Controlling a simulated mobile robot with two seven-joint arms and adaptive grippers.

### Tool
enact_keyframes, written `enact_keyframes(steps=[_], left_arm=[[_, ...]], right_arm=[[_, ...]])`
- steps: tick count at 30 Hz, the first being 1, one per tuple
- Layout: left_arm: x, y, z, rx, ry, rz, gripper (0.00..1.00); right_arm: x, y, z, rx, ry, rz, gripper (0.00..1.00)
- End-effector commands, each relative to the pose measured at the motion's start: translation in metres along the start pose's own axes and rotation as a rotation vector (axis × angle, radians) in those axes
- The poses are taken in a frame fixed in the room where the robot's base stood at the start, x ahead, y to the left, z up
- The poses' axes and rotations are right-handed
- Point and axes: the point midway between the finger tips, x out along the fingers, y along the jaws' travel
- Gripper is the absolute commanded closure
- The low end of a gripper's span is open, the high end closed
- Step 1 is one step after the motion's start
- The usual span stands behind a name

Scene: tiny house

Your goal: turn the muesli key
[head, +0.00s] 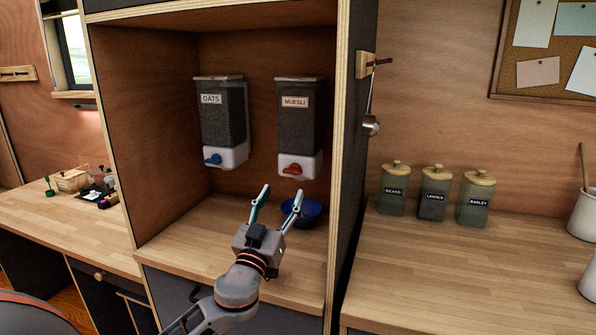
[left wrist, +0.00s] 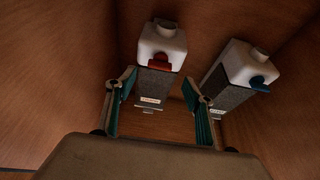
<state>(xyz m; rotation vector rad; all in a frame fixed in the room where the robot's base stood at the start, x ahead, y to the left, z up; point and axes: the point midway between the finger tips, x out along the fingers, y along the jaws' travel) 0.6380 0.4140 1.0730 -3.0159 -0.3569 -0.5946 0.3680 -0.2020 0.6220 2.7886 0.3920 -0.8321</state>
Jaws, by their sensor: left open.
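The muesli dispenser (head: 300,110) hangs on the back wall of the wooden alcove, with a dark body and white base. Its red key (head: 291,169) is on the front of the base; the key also shows in the left wrist view (left wrist: 158,61), where the picture looks upside down. My left gripper (head: 282,189) is open and empty, its fingers pointing up toward the dispenser. In the head view its tips are below the key, with no contact visible. In the left wrist view the key appears between the fingers. My right gripper is not in view.
The oats dispenser (head: 222,115) with a blue key (head: 213,159) hangs to the left. A blue bowl (head: 311,213) stands on the alcove counter, partly behind my gripper. The alcove's right side panel (head: 343,150) is close. Jars labelled beans, lentils and barley (head: 434,195) stand outside it.

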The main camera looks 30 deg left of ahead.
Motion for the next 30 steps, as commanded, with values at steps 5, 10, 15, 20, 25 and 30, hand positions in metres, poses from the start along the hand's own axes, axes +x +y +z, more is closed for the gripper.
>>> enact_keyframes(steps=[5, 10, 15, 20, 25, 30], left_arm=[[0.01, 0.0, -0.002, -0.001, 0.004, -0.001, 0.47], [0.035, -0.001, -0.004, 0.002, 0.005, -0.001, 0.47], [0.06, -0.001, -0.004, 0.002, 0.004, -0.001, 0.47], [0.074, 0.0, -0.001, 0.001, 0.002, -0.001, 0.47], [0.078, -0.001, 0.0, -0.001, 0.0, -0.001, 0.47], [0.078, 0.0, 0.0, -0.001, 0.0, -0.001, 0.47]], right_arm=[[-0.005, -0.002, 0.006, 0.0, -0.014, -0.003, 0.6], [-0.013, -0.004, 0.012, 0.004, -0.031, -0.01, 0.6], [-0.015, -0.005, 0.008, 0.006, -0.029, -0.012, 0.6], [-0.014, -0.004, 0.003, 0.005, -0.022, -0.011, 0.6], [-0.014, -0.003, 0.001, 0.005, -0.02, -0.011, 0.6], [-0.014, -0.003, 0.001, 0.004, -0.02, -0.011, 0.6]])
